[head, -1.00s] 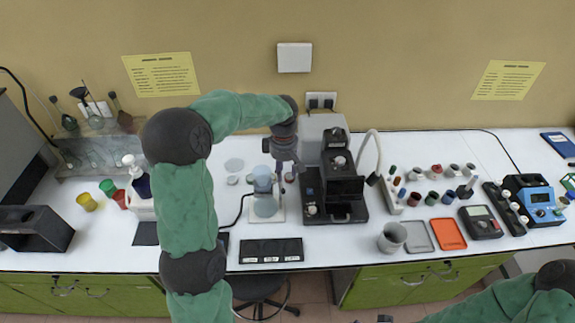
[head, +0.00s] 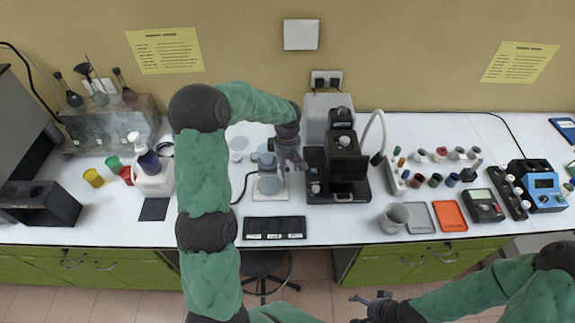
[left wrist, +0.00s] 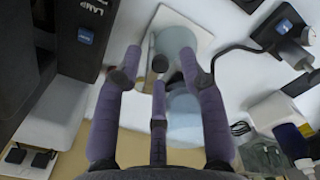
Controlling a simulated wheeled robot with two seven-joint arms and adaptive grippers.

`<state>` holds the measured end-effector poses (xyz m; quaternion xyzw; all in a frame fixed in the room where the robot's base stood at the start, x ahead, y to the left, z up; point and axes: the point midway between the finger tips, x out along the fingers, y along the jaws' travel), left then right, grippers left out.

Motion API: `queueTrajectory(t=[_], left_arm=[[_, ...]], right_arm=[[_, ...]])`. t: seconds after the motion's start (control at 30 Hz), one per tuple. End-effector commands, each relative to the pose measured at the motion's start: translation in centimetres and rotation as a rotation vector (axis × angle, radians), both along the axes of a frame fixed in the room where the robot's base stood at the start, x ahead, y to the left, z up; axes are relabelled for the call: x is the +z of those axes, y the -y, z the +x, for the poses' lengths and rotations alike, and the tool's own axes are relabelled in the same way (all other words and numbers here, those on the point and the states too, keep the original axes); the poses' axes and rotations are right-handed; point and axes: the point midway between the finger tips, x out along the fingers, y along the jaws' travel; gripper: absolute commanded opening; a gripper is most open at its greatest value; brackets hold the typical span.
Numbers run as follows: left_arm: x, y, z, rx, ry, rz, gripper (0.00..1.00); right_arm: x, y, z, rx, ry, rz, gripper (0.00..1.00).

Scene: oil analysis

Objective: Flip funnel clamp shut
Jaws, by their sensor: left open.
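The glass filter setup with its funnel (head: 267,160) stands on a white base (head: 270,194) near the middle of the bench. Its pale cylinder (left wrist: 176,42) also shows in the left wrist view, with a small dark knob (left wrist: 160,63) at its side that may belong to the clamp. My left gripper (head: 290,163) is just right of the funnel. In the left wrist view its purple fingers (left wrist: 158,80) are spread and empty around the knob. I cannot make out the clamp's position. My right gripper (head: 368,299) is low in front of the bench, too small to judge.
A black instrument (head: 341,165) stands close to the right of the filter setup. A black panel (head: 274,228) lies in front of it. A grey beaker (head: 393,218) and an orange tray (head: 449,216) are further right.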

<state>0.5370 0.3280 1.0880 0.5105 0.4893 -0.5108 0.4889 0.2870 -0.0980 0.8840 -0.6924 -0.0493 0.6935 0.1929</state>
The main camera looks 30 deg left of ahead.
Motion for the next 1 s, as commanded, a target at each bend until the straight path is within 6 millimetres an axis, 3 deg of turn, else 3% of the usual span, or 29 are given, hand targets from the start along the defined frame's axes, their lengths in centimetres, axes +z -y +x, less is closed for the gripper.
queueTrajectory(t=[0.27,0.4,0.43,0.67,1.0], left_arm=[[-0.1,0.0,0.0,0.000,0.000,0.000,0.41],[-0.1,0.0,0.0,-0.001,0.000,0.000,0.01],[-0.1,0.0,0.0,-0.001,0.000,0.000,0.00],[-0.1,-0.1,0.0,-0.016,0.001,0.000,0.00],[-0.2,-0.8,-0.6,-0.192,0.001,-0.001,0.00]], right_arm=[[0.0,0.0,0.0,0.000,0.000,0.000,1.00],[0.0,0.0,0.0,0.000,0.000,0.000,1.00],[0.0,0.0,0.0,0.000,0.000,0.000,1.00],[-0.2,0.0,0.0,0.000,0.000,0.000,1.00],[-1.3,0.0,0.0,0.000,0.000,0.000,1.00]])
